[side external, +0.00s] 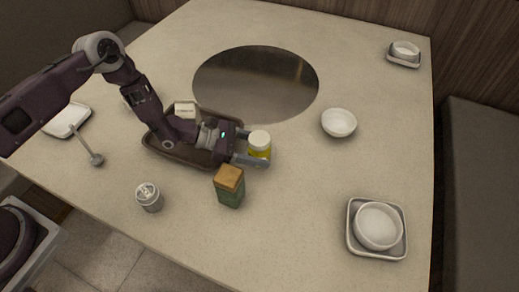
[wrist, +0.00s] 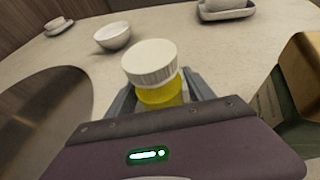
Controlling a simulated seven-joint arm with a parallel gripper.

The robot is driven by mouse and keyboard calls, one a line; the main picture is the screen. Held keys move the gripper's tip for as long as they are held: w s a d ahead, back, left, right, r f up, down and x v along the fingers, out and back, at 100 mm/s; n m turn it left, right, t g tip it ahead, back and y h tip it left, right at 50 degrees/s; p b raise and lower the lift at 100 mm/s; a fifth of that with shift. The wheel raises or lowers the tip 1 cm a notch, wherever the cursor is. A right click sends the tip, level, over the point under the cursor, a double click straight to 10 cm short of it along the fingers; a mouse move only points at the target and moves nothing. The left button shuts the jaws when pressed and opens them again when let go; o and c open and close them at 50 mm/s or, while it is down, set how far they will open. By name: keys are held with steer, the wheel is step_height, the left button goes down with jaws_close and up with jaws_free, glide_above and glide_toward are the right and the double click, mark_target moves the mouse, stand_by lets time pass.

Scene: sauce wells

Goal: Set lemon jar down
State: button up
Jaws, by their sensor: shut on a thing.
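The lemon jar (side external: 259,145) has a white lid and a yellow body and stands upright in my gripper (side external: 254,158). My gripper is low over the table, by the right end of the dark tray (side external: 176,156), with its fingers shut on the sides of the jar. In the wrist view the jar (wrist: 155,73) sits between the two grey fingers (wrist: 160,93), its lid tipped slightly in the picture. The jar's base is hidden by the fingers and gripper body, so I cannot tell whether it touches the table.
A green box with a tan top (side external: 229,187) stands close in front of my gripper. A metal canister (side external: 149,197) is further left. A white bowl (side external: 338,123) and a bowl on a square dish (side external: 377,227) lie right. A dark round inset (side external: 256,83) is behind. Table right of the jar is clear.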

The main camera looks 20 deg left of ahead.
steer(key=shift+f, duration=0.1)
steer(key=o, duration=1.7)
steer(key=shift+a, duration=0.1)
steer(key=v, duration=0.5)
step_height(320, 180, up, 7)
steer(key=shift+r, duration=0.1)
